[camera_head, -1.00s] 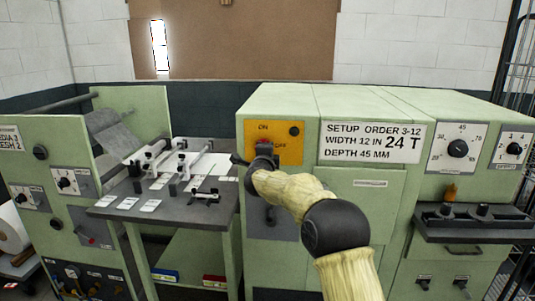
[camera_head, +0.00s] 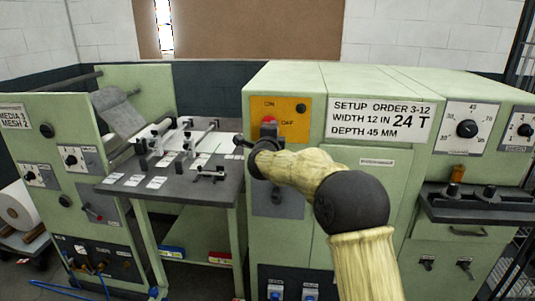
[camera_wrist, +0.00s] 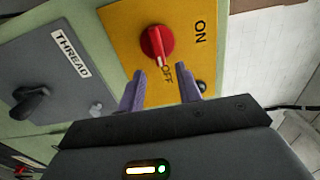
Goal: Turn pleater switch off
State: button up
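The pleater switch is a red rotary knob (camera_wrist: 157,42) on a yellow plate (camera_wrist: 112,28) marked ON and OFF. In the wrist view the white mark on its handle points toward the word OFF. The knob also shows in the head view (camera_head: 269,122), upper left on the green machine front. My gripper (camera_wrist: 162,90) is open and empty, its two purple fingers apart from the knob and pointing toward it. In the head view my gripper (camera_head: 244,143) is just below and left of the knob; its fingers are hard to make out there.
A grey THREAD panel (camera_wrist: 50,65) with a black knob (camera_wrist: 32,101) sits beside the yellow plate. A dark worktable (camera_head: 175,180) with clamps stands left of my gripper. The setup sign (camera_head: 380,121) and dials are to the right.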

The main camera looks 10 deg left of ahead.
jog(key=s+b, duration=0.2)
jog(key=s, duration=1.1)
jog(key=shift+s+a+b, duration=0.25)
jog(key=shift+s+b, duration=0.05)
jog(key=shift+s, duration=0.1)
jog(key=s+d+f+n+g+y, duration=0.1)
jog(key=s+d+f+n+g, duration=0.4)
jog(key=f, duration=0.3)
jog(key=s+d+f+n+g+y, duration=0.2)
jog(key=s+d+f+n, duration=0.25)
jog(key=f+n, duration=0.25)
jog(key=s+d+f+n+g+h, duration=0.1)
jog(key=s+d+f+n+g, duration=0.2)
jog(key=s, duration=0.4)
jog(key=s+d+f+n+g+h, duration=0.1)
jog(key=s+d+f+g, duration=0.1)
jog(key=s+d+f, duration=0.35)
jog(key=s+d+f+n+g, duration=0.2)
jog(key=s+d+f+g, duration=0.15)
jog(key=s, duration=0.35)
jog(key=w+p+v, duration=0.2)
jog(key=p+v, duration=1.4)
jog(key=shift+w+d+r+n, duration=0.2)
jog(key=shift+w+r+n, duration=0.05)
jog(key=shift+r+n, duration=0.05)
